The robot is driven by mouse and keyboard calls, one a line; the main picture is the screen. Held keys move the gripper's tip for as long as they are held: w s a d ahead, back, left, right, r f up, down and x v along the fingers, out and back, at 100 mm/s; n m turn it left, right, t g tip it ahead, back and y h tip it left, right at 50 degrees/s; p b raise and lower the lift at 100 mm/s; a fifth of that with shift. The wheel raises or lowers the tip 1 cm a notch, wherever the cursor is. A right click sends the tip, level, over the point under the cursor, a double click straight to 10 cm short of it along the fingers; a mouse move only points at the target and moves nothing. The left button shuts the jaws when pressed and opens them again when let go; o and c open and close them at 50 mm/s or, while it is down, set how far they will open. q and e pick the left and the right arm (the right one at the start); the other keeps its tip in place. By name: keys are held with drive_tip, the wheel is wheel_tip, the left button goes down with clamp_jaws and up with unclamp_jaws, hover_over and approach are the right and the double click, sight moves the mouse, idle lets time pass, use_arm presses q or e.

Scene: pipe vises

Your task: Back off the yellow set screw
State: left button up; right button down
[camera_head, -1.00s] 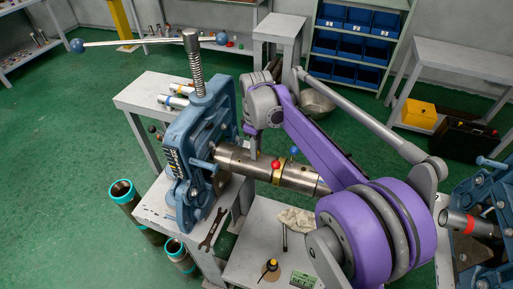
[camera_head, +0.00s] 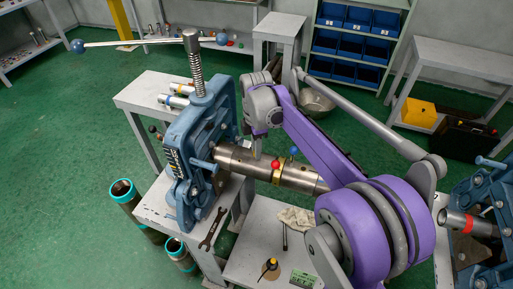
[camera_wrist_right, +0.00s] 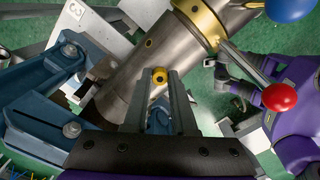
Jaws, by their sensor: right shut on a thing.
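A steel pipe (camera_head: 300,179) runs out to the right from a blue vise (camera_head: 205,140); in the right wrist view the pipe (camera_wrist_right: 135,80) crosses behind my fingers. The yellow set screw (camera_wrist_right: 159,76) shows there as a small yellow round with a dark socket. My right gripper (camera_wrist_right: 161,84) is shut on it, one finger on each side. In the head view my right gripper (camera_head: 255,150) points down at the pipe from above, close to the vise; the screw is hidden there. My left gripper is not seen in the head view.
A yellow collar (camera_wrist_right: 203,22) on the pipe carries a red-ball lever (camera_wrist_right: 279,97) and a blue-ball lever (camera_wrist_right: 290,8), close to my right gripper. A wrench (camera_head: 213,229) lies on the bench. A second vise (camera_head: 485,210) stands at the right.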

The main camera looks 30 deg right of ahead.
drive_tip(key=shift+f+n, duration=0.1)
drive_tip(key=shift+n, duration=0.2)
idle(0.4)
drive_tip(key=c, duration=0.7)
unclamp_jaws()
drive_tip(key=shift+c, duration=0.2)
wheel_tip(320, 180, up, 11)
drive_tip(key=shift+p, duration=0.4)
